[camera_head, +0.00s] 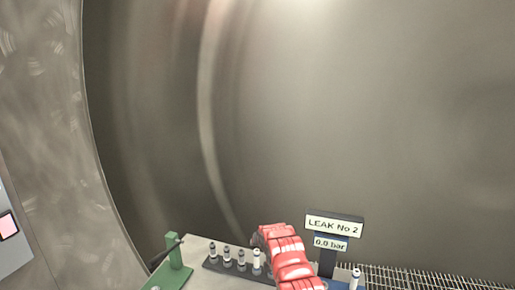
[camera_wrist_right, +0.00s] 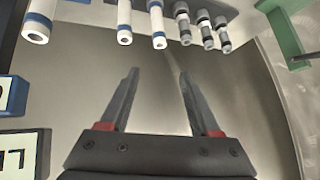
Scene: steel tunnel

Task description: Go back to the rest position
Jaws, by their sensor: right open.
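My right gripper (camera_wrist_right: 158,76) is open in the right wrist view, with nothing between its two dark fingers. Several grey and white cylinders (camera_wrist_right: 203,28) stand beyond its fingertips along the top of that view, apart from them. A red arm part of mine (camera_head: 287,258) reaches over the bench in the head view; its gripper is hidden there. My left gripper is not in view.
The grey bench (camera_head: 203,243) carries a row of small cylinders (camera_head: 241,260) and a green stand (camera_head: 175,262). A sign reading "LEAK No 2" (camera_head: 334,226) stands right of my arm, above a "0.0 bar" display (camera_head: 330,243). Floor grating (camera_head: 430,279) lies at right. The curved steel wall (camera_head: 380,120) is behind.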

